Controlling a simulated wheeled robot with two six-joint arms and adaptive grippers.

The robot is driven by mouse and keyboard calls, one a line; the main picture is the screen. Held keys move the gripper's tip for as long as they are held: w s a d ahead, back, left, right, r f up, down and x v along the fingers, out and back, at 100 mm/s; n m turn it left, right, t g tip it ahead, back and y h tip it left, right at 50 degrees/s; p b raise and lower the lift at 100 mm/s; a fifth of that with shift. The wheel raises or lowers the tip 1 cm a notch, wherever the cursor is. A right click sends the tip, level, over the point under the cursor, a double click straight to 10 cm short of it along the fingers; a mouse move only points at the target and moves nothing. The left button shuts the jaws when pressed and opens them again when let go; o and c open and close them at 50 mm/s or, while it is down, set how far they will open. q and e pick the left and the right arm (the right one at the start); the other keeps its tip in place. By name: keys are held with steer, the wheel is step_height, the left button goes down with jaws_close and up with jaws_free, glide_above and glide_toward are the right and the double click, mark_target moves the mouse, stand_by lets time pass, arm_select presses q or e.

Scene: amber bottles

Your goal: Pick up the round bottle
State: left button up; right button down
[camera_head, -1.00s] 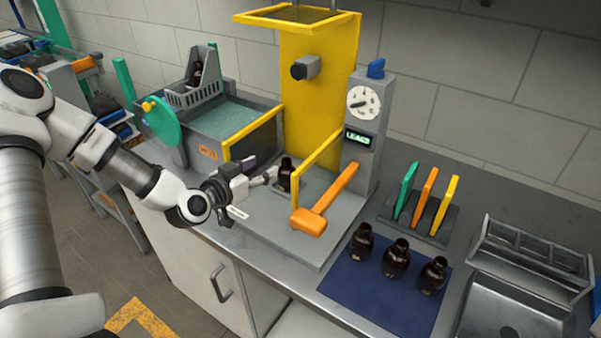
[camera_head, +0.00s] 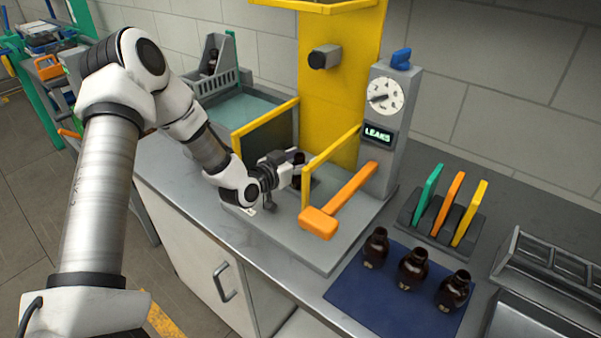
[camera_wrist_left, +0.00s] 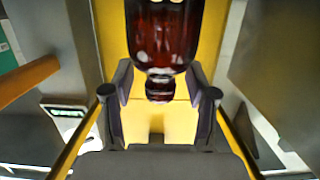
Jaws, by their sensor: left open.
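A dark amber bottle (camera_head: 299,158) stands in the test station, between the two yellow side frames and in front of the yellow back panel. My left gripper (camera_head: 290,170) is at this bottle, with its jaws open. In the left wrist view the bottle (camera_wrist_left: 163,35) appears neck down, and its neck lies between the open fingers (camera_wrist_left: 160,80); contact cannot be made out. Three more amber bottles, left (camera_head: 376,247), middle (camera_head: 412,268) and right (camera_head: 453,290), stand on a blue mat (camera_head: 360,290). Which bottle is the round one is unclear. My right gripper is out of view.
An orange-headed lever (camera_head: 320,222) lies right of my gripper, near the gauge column (camera_head: 384,130) reading LEAKS. A water tank (camera_head: 238,108) and a grey basket (camera_head: 208,82) with a bottle are behind left. Coloured paddles (camera_head: 451,205) and a grey tray (camera_head: 550,265) stand right.

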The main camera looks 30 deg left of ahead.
arm_select(q)
steer(key=shift+s+r, duration=0.1)
steer(key=shift+s, duration=0.05)
steer(key=c, duration=0.7)
jaws_close()
